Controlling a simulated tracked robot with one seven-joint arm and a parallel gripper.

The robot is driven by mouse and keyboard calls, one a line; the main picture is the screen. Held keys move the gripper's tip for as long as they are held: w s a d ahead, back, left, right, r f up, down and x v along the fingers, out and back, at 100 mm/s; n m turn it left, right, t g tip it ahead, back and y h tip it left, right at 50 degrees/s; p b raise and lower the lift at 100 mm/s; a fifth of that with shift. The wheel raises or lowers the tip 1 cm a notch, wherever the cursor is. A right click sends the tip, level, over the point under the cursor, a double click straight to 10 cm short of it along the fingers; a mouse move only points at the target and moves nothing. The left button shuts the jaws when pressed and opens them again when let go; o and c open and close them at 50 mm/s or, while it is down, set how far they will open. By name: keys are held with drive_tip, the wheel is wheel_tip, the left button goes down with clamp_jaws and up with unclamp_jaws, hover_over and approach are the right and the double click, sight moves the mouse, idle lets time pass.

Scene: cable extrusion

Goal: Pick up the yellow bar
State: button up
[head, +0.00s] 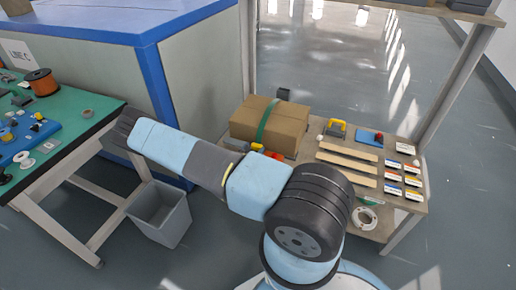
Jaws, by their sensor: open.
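My arm reaches left across the picture, and the dark end with my gripper (122,132) is at the right edge of the green table (75,140). My gripper is open, and nothing shows between its fingers, which are hard to make out. No single thing stands out clearly as the yellow bar. A small yellow piece (257,147) shows beside the cardboard box, partly behind my arm. My gripper is far from these.
A blue-edged cabinet (200,70) stands behind my arm. A grey bin (160,213) is on the floor below it. The cardboard box (270,124) and several small label cards (391,178) are on the bench (405,205). A copper spool (41,81) stands on the green table.

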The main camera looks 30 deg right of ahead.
drive_tip(key=shift+x, duration=1.15)
drive_tip(key=shift+c, duration=0.2)
drive_tip(key=c, duration=0.7)
drive_tip(key=shift+r, duration=0.15)
